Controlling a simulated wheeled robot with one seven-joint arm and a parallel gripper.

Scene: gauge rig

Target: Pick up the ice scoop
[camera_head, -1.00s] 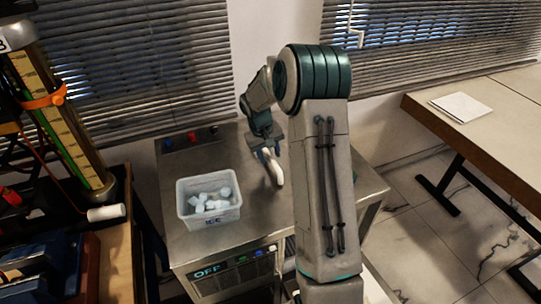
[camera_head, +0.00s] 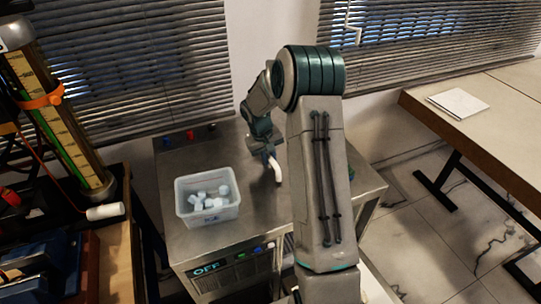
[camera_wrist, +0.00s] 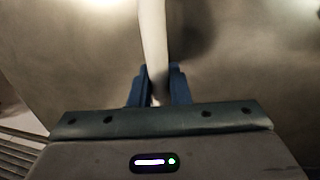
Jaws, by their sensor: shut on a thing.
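The ice scoop (camera_head: 275,169) shows in the head view as a white curved piece at my gripper, over the steel counter to the right of the ice bin. In the wrist view its pale, narrow length (camera_wrist: 153,45) runs up from between the blue fingers to the top edge. My gripper (camera_wrist: 157,88) is shut on it. In the head view my gripper (camera_head: 268,152) is small and partly merged with the scoop. The scoop's far end is out of the wrist view, and I cannot tell whether it touches the counter.
A clear bin of ice (camera_head: 207,212) stands on the steel counter (camera_head: 245,220), left of my gripper. Small red and blue knobs (camera_head: 190,135) sit at the counter's back edge. A gauge column (camera_head: 62,125) stands at the left. A wooden table (camera_head: 490,115) with paper is at the right.

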